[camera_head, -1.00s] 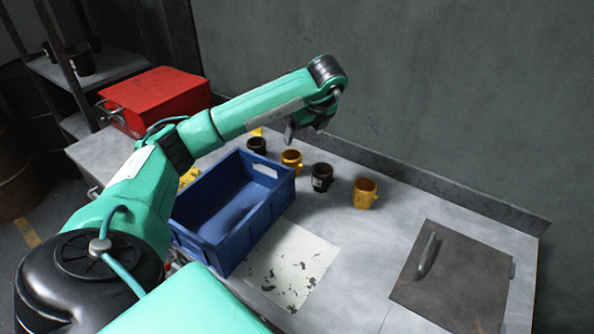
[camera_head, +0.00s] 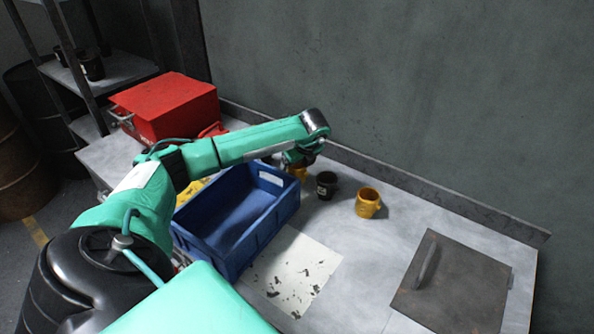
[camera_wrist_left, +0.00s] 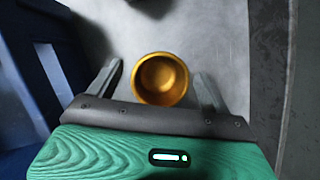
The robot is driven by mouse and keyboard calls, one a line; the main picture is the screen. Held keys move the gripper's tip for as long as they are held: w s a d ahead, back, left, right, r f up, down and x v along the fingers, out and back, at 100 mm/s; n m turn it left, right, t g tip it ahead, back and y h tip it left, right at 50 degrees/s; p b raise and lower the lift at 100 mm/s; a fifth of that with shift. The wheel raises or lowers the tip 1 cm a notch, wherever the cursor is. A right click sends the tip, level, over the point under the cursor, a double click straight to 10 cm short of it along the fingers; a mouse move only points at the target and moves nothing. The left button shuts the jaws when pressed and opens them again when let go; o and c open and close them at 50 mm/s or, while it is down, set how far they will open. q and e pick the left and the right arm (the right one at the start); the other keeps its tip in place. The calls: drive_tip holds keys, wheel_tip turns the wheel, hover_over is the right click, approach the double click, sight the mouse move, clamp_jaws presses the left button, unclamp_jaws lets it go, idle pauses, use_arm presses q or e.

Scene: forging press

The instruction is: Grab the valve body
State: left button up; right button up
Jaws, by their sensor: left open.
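A yellow valve body (camera_head: 298,172) stands upright on the table behind the blue crate, mostly hidden by my left gripper (camera_head: 296,158) in the head view. In the left wrist view, its round hollow top (camera_wrist_left: 160,78) lies between the two spread fingers of my left gripper (camera_wrist_left: 159,77). The gripper is open and empty, with a visible gap on each side of the body. Another yellow valve body (camera_head: 368,203) stands farther right. A black one (camera_head: 326,185) stands between the two. My right gripper is not in view.
A blue crate (camera_head: 238,258) stands close in front of the gripper. A red box (camera_head: 165,108) sits at the back left. The wall (camera_head: 420,100) rises behind the table. A dark plate with a handle (camera_head: 455,285) lies at right.

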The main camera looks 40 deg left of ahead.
use_arm(q)
drive_tip(key=shift+a+f, duration=0.1)
drive_tip(key=shift+f, duration=0.25)
drive_tip(key=c, duration=1.2)
drive_tip(key=shift+r, duration=0.1)
drive_tip(key=shift+c, duration=0.7)
drive_tip(key=shift+w, duration=0.1)
